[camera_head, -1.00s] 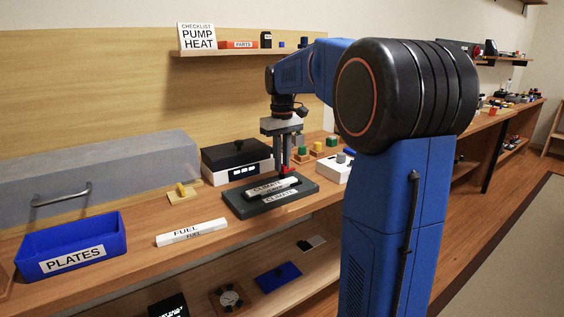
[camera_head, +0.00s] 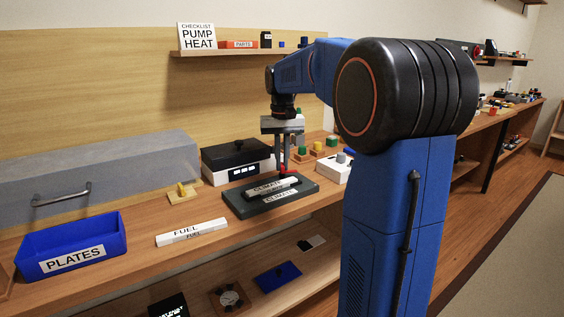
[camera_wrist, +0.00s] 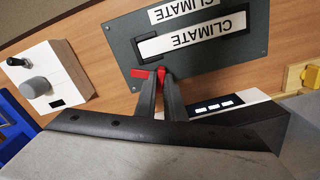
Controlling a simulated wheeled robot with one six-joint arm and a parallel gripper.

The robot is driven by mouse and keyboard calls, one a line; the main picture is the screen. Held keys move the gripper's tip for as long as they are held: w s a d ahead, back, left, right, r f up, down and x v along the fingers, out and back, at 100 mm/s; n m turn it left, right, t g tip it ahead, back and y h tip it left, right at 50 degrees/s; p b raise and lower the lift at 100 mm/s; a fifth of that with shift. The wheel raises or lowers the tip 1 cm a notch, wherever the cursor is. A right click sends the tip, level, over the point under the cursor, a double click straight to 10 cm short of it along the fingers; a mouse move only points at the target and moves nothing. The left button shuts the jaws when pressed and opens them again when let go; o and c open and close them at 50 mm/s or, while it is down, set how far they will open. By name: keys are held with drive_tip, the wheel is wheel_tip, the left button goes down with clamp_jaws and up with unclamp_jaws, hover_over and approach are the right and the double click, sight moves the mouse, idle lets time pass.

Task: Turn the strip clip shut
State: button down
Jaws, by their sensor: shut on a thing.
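The red strip clip (camera_head: 283,170) is at the far edge of the dark plate (camera_head: 235,204), beside the white CLIMATE strip (camera_head: 262,191). My gripper (camera_head: 286,166) points down and is shut on the clip. In the wrist view, red parts of the clip (camera_wrist: 139,74) show at and beside my fingertips (camera_wrist: 155,77), which hide its middle. The CLIMATE strip (camera_wrist: 185,41) lies in a black-edged holder on the plate (camera_wrist: 122,45). I cannot tell whether the clip reaches over the strip's end.
A black-topped box with a lit display (camera_head: 236,162) stands close behind the plate. A white FUEL strip (camera_head: 190,233) and the blue PLATES bin (camera_head: 70,245) are to the left. A white box with a grey knob (camera_wrist: 45,80) stands beside the plate. Bench around the FUEL strip is clear.

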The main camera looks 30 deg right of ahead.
sight(282, 165)
drive_tip(key=m, duration=1.2)
drive_tip(key=shift+m, duration=0.3)
idle(0.4)
drive_tip(key=c, duration=1.8)
unclamp_jaws()
drive_tip(key=shift+c, duration=0.2)
drive_tip(key=shift+r, duration=0.15)
wheel_tip(282, 165, up, 17)
drive_tip(key=shift+a, duration=0.1)
